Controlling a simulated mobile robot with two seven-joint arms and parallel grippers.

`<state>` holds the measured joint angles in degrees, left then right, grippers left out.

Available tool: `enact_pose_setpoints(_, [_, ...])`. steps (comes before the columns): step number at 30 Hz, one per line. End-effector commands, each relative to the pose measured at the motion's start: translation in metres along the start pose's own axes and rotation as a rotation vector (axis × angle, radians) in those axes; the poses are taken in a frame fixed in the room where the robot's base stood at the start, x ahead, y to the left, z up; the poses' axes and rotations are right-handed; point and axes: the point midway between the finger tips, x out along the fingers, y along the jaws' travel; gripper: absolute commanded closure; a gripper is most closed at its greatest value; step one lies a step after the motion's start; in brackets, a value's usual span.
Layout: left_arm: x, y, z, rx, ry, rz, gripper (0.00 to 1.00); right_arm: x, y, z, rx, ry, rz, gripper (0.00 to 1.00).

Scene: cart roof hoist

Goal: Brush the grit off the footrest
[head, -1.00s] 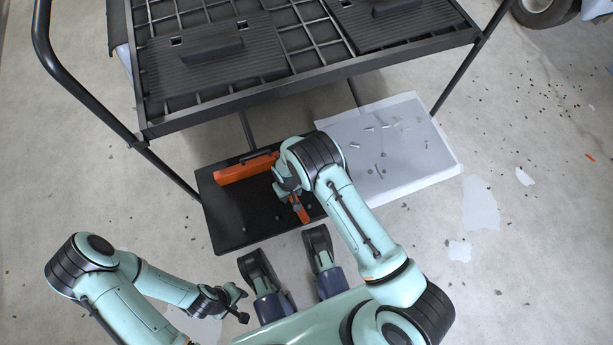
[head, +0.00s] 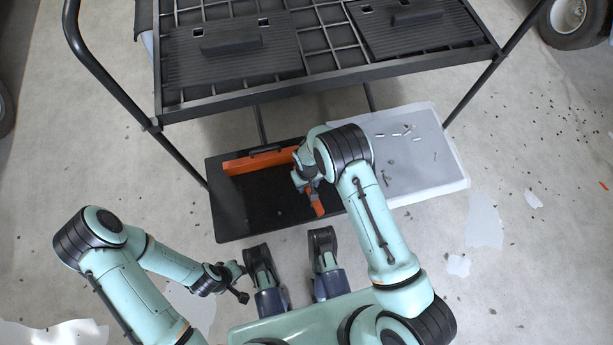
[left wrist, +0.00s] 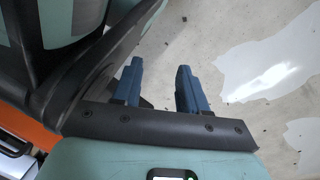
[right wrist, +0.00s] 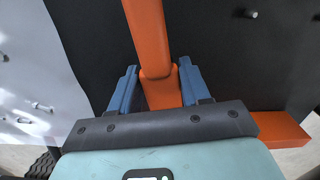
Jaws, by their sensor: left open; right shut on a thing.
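The black footrest (head: 232,215) lies low under the front of the cart, with an orange bar (head: 258,162) along its back edge. My right gripper (head: 310,188) is over the right part of the footrest, shut on an orange handle (head: 318,208). In the right wrist view the handle (right wrist: 148,30) runs up from between the blue fingers. The working end of this tool is not clear to me. A small grey bit (right wrist: 250,14) lies on the black surface there; other grit is hard to make out. My left gripper (head: 240,283) is open and empty, near the floor in front.
A white sheet (head: 440,180) with several small metal pieces lies right of the footrest. The cart's black deck (head: 320,60) overhangs the back, with posts at both sides. Pale patches (head: 484,220) and dark specks mark the floor at right.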

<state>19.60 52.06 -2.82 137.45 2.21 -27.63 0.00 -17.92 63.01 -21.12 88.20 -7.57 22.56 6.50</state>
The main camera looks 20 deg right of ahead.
Motion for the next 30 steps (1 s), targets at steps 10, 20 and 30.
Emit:
enact_pose_setpoints(10, [-0.020, 0.019, -0.021, 0.023, 0.080, 0.036, 0.57, -0.025, 0.005, 0.000, 0.002, 0.002, -0.001, 0.82])
enact_pose_setpoints(20, [-0.034, 0.033, -0.036, 0.037, 0.138, 0.062, 0.57, -0.040, 0.008, 0.001, 0.003, 0.001, -0.001, 0.82])
enact_pose_setpoints(30, [-0.034, 0.033, -0.037, 0.037, 0.139, 0.062, 0.57, -0.040, 0.008, 0.000, 0.003, 0.001, -0.001, 0.82])
